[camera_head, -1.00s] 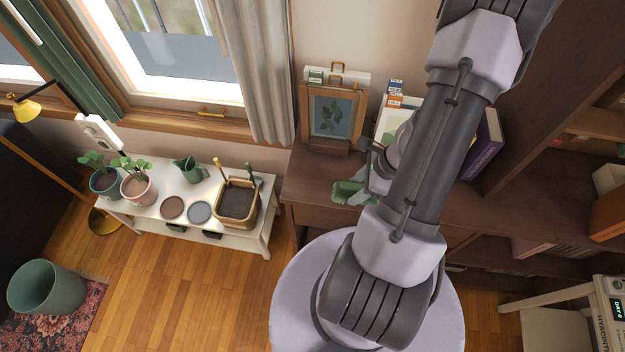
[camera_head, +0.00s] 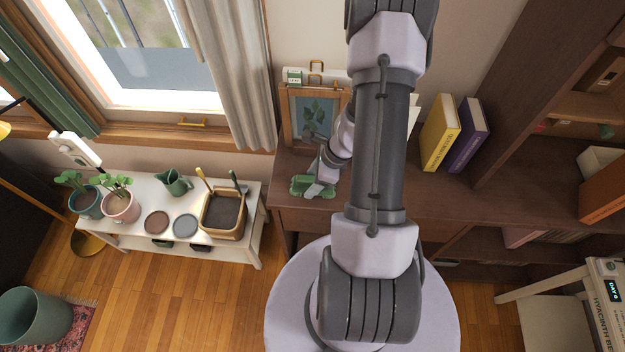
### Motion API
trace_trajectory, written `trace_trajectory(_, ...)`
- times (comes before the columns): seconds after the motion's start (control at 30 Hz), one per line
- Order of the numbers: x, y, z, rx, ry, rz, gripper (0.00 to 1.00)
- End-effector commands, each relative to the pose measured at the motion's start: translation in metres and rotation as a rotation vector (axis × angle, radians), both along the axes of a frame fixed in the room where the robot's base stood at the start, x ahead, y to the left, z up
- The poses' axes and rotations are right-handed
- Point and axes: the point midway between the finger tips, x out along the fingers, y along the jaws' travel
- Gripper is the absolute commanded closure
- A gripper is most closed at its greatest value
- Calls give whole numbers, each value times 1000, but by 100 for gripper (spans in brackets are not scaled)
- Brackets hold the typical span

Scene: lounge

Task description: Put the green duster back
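The green duster (camera_head: 302,187) is at the end of my arm, just in front of the framed leaf picture and above the dark wooden desk top. My gripper (camera_head: 318,190) is at the duster's right side and appears shut on it. Part of the gripper and its fingertips are small and partly covered by my arm and the duster. I cannot tell whether the duster touches the desk. A white rail with brass hooks and a green label (camera_head: 294,77) is on the wall above the picture.
The framed leaf picture (camera_head: 313,119) stands close behind the duster. Yellow (camera_head: 440,133) and purple (camera_head: 468,135) books stand farther right on the desk (camera_head: 440,190). A white bench (camera_head: 255,215) at left holds plants, a green jug and a planter box. My arm covers the desk's middle.

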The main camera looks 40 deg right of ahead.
Motion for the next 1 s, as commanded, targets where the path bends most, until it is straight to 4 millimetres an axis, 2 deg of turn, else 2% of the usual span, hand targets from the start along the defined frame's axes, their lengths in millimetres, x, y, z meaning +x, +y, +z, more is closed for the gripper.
trace_trajectory(0.37,0,0,4,0,0,0,31)
trace_trajectory(0.47,-4,-4,22,-1,-2,-1,31)
trace_trajectory(0.7,-24,-22,88,-3,-2,-2,31)
trace_trajectory(0.83,-31,-27,108,-1,-2,-1,31)
trace_trajectory(1.0,-35,-30,115,0,0,1,31)
